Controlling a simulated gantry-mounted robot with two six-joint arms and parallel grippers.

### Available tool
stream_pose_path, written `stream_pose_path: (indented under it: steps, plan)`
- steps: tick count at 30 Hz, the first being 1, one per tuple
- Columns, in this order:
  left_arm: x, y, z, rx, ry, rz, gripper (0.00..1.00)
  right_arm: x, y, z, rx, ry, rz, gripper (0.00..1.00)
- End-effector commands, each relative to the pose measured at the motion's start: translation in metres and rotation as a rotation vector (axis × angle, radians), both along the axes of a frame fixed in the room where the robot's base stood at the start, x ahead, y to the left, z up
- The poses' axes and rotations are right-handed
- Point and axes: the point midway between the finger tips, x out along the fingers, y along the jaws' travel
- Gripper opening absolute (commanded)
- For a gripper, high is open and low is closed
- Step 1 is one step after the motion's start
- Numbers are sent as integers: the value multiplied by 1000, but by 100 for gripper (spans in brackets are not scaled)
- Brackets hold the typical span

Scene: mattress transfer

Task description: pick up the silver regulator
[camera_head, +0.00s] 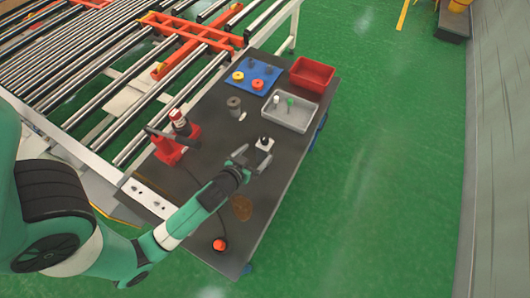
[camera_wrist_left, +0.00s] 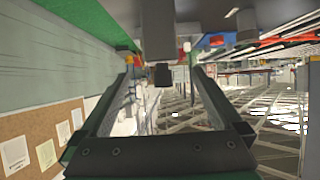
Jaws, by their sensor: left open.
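The silver regulator (camera_head: 264,145), a small pale block with a dark top, stands on the dark table (camera_head: 256,205). My left gripper (camera_head: 252,157) is open right beside it, low over the table. In the left wrist view, the two fingers of the left gripper (camera_wrist_left: 163,68) are spread apart. A grey block with a black end, which looks like the regulator (camera_wrist_left: 158,35), shows upside down ahead of the gap between them. I cannot tell whether the fingers touch it. My right gripper is not in view.
A grey tray (camera_head: 271,122) with small items and a red bin (camera_head: 312,74) stand behind the regulator. A blue board (camera_head: 268,88), a grey cylinder (camera_head: 234,105) and a red tool (camera_head: 181,123) are also on the table. A roller conveyor (camera_head: 100,60) borders its left side.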

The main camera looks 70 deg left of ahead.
Motion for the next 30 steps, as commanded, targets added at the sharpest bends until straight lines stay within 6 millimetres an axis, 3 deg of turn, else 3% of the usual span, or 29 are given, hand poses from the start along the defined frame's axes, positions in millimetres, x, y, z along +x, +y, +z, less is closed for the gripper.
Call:
stream_pose_path:
  steps: [2, 6, 15, 23, 30]
  plan:
    - [-9, 0, -7, -6, 16, 11, 100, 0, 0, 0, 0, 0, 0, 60]
    - [-6, 3, -10, -6, 16, 12, 100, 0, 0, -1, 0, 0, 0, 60]
    - [31, 32, -35, -5, 15, 11, 100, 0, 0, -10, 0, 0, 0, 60]
    - [41, 38, -39, -6, 15, 9, 100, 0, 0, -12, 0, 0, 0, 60]
    - [70, 60, -53, -5, 15, 10, 100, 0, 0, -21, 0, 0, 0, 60]
